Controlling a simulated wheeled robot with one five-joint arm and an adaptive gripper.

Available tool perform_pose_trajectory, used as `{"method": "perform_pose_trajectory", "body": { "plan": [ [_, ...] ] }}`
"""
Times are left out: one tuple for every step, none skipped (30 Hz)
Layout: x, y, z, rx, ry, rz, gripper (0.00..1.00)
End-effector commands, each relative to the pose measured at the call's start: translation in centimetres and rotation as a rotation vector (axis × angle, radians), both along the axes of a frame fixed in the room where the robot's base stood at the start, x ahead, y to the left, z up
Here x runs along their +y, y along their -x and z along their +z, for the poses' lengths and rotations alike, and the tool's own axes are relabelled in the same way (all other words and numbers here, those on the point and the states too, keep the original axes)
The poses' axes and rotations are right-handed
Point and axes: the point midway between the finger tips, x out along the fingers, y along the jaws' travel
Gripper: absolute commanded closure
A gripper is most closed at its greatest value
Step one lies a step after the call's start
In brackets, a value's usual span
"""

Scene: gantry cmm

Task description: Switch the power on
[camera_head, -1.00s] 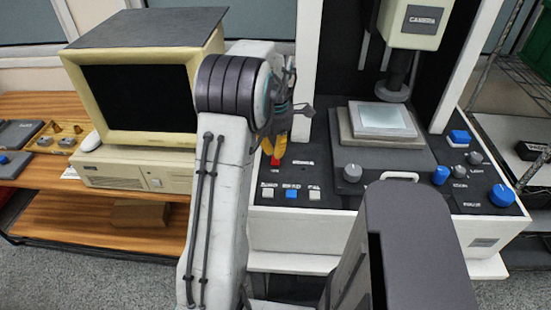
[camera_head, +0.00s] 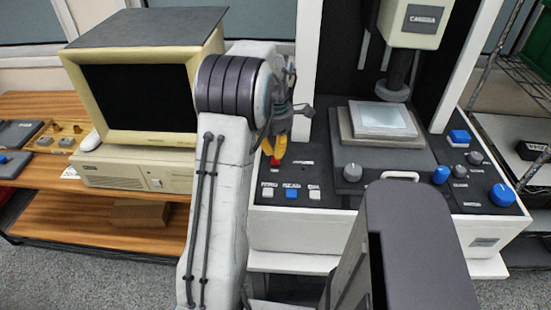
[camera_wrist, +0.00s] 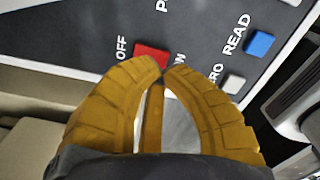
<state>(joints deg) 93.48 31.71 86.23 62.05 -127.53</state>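The red power switch (camera_wrist: 151,53) sits on the dark control panel between the printed words OFF and ON, the latter partly covered by a finger. In the head view the switch (camera_head: 275,161) shows just below my yellow fingertips. In the head view my gripper (camera_head: 276,150) is partly hidden by my arm.
A blue READ button (camera_wrist: 260,43) and a pale button (camera_wrist: 234,83) lie right of the switch. A grey knob (camera_head: 353,172) and the machine's stage (camera_head: 382,120) stand farther right. A beige computer monitor (camera_head: 140,100) stands left of my arm.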

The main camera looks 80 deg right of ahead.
Motion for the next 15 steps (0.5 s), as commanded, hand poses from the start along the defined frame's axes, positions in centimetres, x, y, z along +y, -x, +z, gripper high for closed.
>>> {"method": "perform_pose_trajectory", "body": {
  "plan": [
    [0.01, 0.00, -0.15, 0.000, 0.000, 0.000, 1.00],
    [0.01, 0.01, -0.19, 0.000, 0.000, 0.000, 1.00],
    [0.01, 0.00, -0.24, 0.000, 0.000, 0.000, 1.00],
    [0.01, 0.01, -0.28, 0.000, 0.000, 0.000, 1.00],
    [0.01, 0.00, -0.32, 0.000, 0.000, 0.000, 1.00],
    [0.01, 0.01, -0.37, 0.000, 0.000, 0.000, 1.00],
    [0.01, 0.00, -0.41, 0.000, 0.000, 0.000, 1.00],
    [0.01, 0.01, -0.45, 0.000, 0.000, 0.000, 1.00],
    [0.01, 0.01, -0.51, 0.000, 0.000, 0.000, 1.00],
    [0.01, 0.01, -0.55, 0.000, 0.000, 0.000, 1.00],
    [0.01, 0.01, -0.59, 0.000, 0.000, 0.000, 1.00],
    [0.01, 0.01, -0.64, 0.000, 0.000, 0.000, 1.00],
    [0.01, 0.01, -0.68, 0.000, 0.000, 0.000, 1.00],
    [0.01, -0.01, -0.72, 0.000, 0.000, 0.000, 1.00],
    [0.01, -0.01, -0.77, 0.000, 0.000, 0.000, 1.00]
  ]
}}
